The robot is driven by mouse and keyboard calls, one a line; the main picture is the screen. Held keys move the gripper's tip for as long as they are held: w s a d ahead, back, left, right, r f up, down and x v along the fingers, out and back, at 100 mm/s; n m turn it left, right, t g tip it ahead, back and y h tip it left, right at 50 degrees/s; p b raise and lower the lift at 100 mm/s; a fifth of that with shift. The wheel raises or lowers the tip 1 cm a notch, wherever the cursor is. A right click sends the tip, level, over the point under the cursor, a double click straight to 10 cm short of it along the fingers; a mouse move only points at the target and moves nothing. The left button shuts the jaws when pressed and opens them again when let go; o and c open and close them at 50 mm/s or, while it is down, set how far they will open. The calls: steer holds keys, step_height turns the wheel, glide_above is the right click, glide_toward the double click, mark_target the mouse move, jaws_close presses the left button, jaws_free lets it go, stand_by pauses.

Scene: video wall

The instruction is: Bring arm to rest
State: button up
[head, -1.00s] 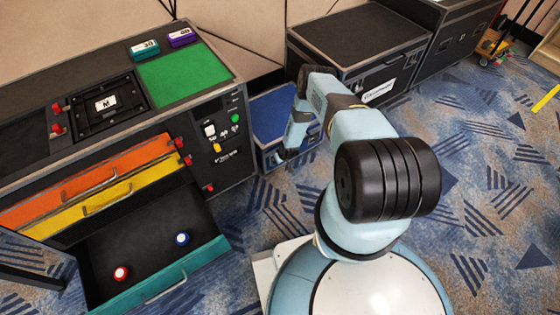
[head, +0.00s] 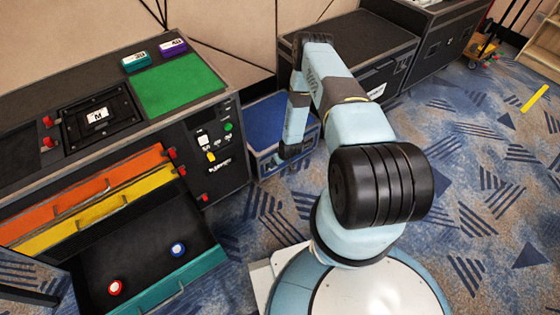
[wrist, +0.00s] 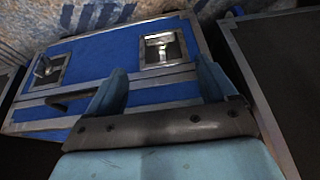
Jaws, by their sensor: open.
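My arm rises from my base in the head view, bends over and hangs down in front of the blue case. My gripper (head: 284,162) points downward beside the blue case (head: 268,115), low near the carpet. In the wrist view my gripper (wrist: 155,85) shows two blue fingers spread apart with nothing between them. The blue case (wrist: 110,55) with metal edges and latches lies beyond the fingers. Whether the gripper touches the case cannot be told.
Black cases (head: 350,45) stand behind my arm.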

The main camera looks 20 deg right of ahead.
steer(key=shift+s+d+r, duration=0.1)
steer(key=shift+s+r, duration=0.15)
steer(key=shift+r, duration=0.4)
